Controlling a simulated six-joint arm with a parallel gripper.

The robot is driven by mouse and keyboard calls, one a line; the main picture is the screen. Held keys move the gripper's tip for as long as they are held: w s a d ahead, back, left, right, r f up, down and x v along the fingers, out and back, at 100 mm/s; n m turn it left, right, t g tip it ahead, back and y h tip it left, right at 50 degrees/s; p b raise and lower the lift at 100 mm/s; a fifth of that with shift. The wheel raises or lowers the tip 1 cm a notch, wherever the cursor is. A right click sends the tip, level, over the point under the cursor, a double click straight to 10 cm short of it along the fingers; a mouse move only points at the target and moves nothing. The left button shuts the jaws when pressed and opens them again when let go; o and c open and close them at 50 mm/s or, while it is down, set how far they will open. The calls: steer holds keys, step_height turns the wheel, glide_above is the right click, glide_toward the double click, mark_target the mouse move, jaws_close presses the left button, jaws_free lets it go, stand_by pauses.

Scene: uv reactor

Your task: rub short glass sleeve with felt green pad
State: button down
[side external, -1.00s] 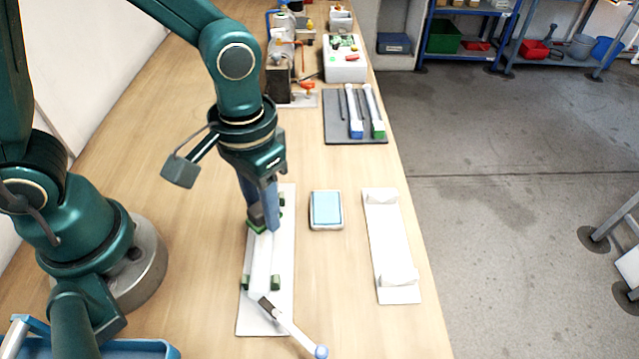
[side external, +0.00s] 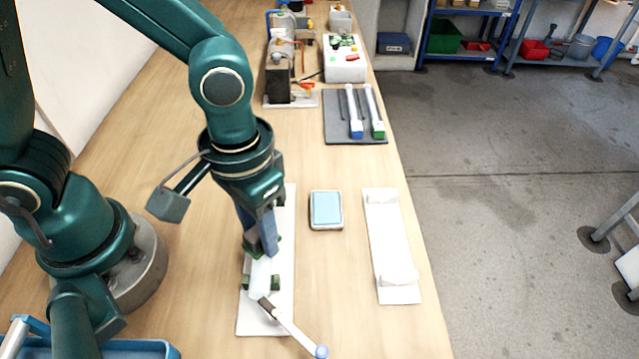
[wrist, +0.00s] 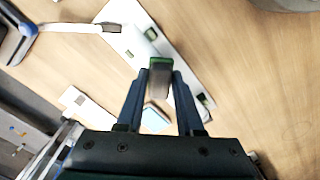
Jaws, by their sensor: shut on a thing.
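The short glass sleeve (side external: 262,279), a pale tube, lies lengthwise on a white board (side external: 262,325) between small green supports. My gripper (side external: 262,246) is over the sleeve's middle to far part, fingers pointing down. In the wrist view my gripper (wrist: 160,72) is shut on a grey block with a green edge, the felt green pad (wrist: 159,62). The pad is low, at the sleeve (wrist: 141,42); I cannot tell whether they touch. My fingers hide part of the pad and the sleeve's far end.
A light blue pad in a tray (side external: 326,210) and an empty white rest (side external: 391,245) stand to the right. A grey mat (side external: 340,134) with two rods lies farther back.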

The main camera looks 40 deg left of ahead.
steer(key=shift+w+a, duration=3)
steer(key=shift+a, duration=0.05)
step_height(320, 180, up, 8)
steer(key=shift+r, duration=0.1)
